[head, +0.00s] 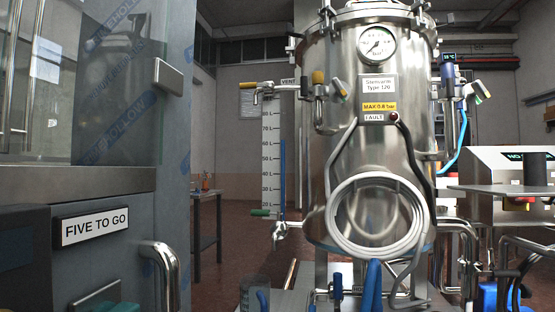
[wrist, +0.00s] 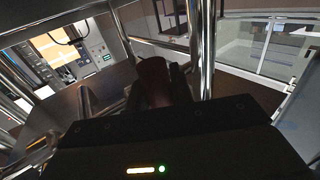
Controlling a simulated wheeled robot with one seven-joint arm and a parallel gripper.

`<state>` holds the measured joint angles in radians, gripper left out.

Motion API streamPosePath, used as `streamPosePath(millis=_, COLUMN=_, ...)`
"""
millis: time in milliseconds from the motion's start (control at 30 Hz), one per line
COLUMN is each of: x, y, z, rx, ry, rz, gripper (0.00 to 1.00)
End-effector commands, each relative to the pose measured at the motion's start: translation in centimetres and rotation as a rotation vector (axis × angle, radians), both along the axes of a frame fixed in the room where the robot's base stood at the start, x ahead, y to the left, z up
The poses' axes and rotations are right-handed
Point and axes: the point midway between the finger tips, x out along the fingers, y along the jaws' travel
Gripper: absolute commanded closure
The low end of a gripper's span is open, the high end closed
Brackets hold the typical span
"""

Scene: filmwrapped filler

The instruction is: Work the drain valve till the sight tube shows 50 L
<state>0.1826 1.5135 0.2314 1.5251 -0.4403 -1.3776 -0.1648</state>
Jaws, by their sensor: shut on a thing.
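The steel tank (head: 375,120) stands in the middle of the head view. Its sight tube (head: 283,185) is on the left, beside a white litre scale (head: 269,150). The blue column in the tube tops out near the 60 L mark, though the small figures are hard to read. In the wrist view my gripper (wrist: 160,88) is shut on a dark red, roughly cylindrical handle (wrist: 153,75). I cannot tell from the picture whether this handle is the drain valve's. My gripper is not clearly visible in the head view.
A green-handled valve (head: 261,212) sits at the tube's foot and a yellow-handled vent valve (head: 248,85) at its top. A coiled grey hose (head: 340,225) hangs on the tank. Steel pipes (wrist: 203,50) run close to my gripper. A cabinet (head: 105,230) fills the left.

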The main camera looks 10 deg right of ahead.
Motion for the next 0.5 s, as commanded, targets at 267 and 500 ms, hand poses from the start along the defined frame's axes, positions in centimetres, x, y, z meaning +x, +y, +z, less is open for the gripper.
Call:
streamPosePath(millis=267, x=-0.03, y=-0.12, z=0.06, rx=-0.011, ry=0.004, rz=-0.001, gripper=1.0)
streamPosePath(millis=500, x=-0.27, y=-0.78, z=0.31, rx=-0.098, ry=0.033, rz=0.0, gripper=1.0)
